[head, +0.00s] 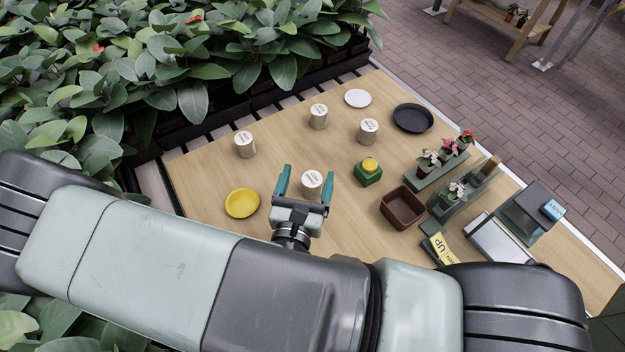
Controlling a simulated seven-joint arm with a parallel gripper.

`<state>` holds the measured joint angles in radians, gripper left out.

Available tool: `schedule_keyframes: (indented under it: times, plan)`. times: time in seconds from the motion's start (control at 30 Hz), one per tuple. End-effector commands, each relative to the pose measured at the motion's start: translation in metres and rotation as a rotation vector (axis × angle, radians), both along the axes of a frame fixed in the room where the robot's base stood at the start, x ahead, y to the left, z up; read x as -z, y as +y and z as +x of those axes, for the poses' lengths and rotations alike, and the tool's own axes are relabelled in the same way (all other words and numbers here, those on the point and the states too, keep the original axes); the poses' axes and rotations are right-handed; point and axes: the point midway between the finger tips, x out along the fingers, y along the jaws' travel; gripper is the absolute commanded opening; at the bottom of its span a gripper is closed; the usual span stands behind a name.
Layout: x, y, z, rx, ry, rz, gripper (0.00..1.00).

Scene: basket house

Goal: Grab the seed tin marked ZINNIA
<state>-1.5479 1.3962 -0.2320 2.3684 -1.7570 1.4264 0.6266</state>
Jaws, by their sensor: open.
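Several pale cylindrical tins with printed white tops stand upright on the wooden table. One tin (312,184) appears between the fingers of my gripper (306,174). My gripper is open, with a teal finger on either side of that tin, and I see no clear contact. I cannot tell how far the fingers are above the table. Other tins stand farther back: a left tin (245,145), a middle tin (318,117) and a right tin (368,131). The lettering is too small to read, so I cannot tell which tin says ZINNIA.
A yellow plate (242,203) lies left of my gripper. A green box with a yellow top (369,172) and a brown square bin (402,207) stand right. A white dish (357,98) and black plate (413,118) lie behind. Potted flowers (428,160) line the right. Leafy plants border the back left.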

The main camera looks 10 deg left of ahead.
Motion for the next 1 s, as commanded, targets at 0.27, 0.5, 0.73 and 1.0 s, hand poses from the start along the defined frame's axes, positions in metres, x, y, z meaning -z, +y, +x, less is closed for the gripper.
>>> schedule_keyframes:
  times: [0.27, 0.5, 0.73, 1.0]
  plan:
    - [0.046, 0.001, -0.001, -0.016, 0.003, -0.01, 0.82]
    - [0.083, 0.001, 0.008, -0.01, 0.0, -0.006, 0.82]
    - [0.082, 0.001, 0.026, -0.012, 0.002, -0.007, 0.82]
    - [0.082, 0.001, 0.063, -0.009, 0.001, -0.007, 0.82]
